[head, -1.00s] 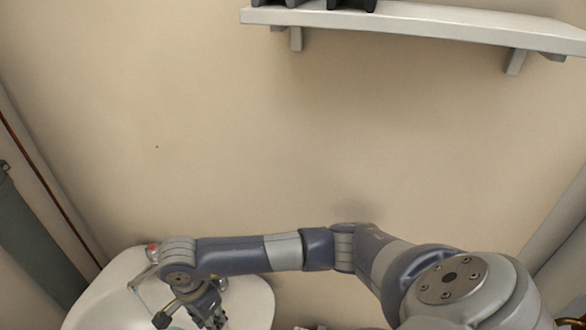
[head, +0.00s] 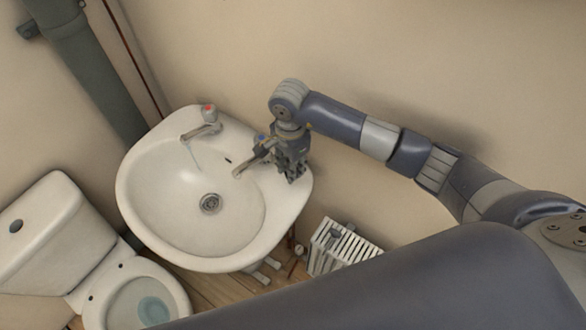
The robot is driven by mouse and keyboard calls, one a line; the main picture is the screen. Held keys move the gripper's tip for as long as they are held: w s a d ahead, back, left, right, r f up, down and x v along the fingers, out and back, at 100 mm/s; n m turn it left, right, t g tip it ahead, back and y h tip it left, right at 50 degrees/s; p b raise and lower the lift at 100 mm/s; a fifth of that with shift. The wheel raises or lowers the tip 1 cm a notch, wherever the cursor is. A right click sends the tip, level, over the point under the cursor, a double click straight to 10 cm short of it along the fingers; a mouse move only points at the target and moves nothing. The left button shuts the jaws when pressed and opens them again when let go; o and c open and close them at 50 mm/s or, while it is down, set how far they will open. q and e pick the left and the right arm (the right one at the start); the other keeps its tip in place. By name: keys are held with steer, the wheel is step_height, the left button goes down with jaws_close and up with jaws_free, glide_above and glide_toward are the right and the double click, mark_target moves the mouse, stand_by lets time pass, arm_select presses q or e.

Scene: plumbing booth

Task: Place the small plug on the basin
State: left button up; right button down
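The white basin (head: 150,215) is at left centre in the head view, with a round metal drain (head: 210,203) in its bowl. My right gripper (head: 292,174) points down over the basin's right rim, near the wall. Its fingers are small and dark here, and I cannot tell whether they are open or shut. I cannot make out a small plug, either in the gripper or on the basin. My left gripper is not in view.
A tap (head: 204,128) with a red mark stands on the basin's back rim, with a thin stream below it. A toilet (head: 60,235) is at lower left. A white slatted object (head: 340,247) is below right of the basin. A grey-green pipe (head: 85,70) runs along the left corner.

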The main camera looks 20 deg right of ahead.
steer(key=shift+w+d, duration=0.3)
steer(key=shift+w, duration=0.25)
steer(key=shift+w+d+f+b, duration=0.1)
steer(key=shift+w+d+b, duration=0.05)
steer(key=shift+w+b, duration=0.2)
step_height(320, 180, down, 4)
steer(key=shift+w+d+r+b, duration=0.15)
steer(key=shift+r+b, duration=0.1)
steer(key=shift+b, duration=0.65)
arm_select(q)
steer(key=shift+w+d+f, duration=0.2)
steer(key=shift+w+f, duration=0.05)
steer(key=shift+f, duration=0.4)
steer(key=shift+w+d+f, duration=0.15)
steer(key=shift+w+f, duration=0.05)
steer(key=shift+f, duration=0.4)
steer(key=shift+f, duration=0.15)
arm_select(e)
steer(key=shift+f, duration=0.2)
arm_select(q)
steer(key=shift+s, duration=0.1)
arm_select(e)
steer(key=c, duration=1.3)
jaws_free()
steer(key=shift+r, duration=0.1)
steer(key=shift+c, duration=0.2)
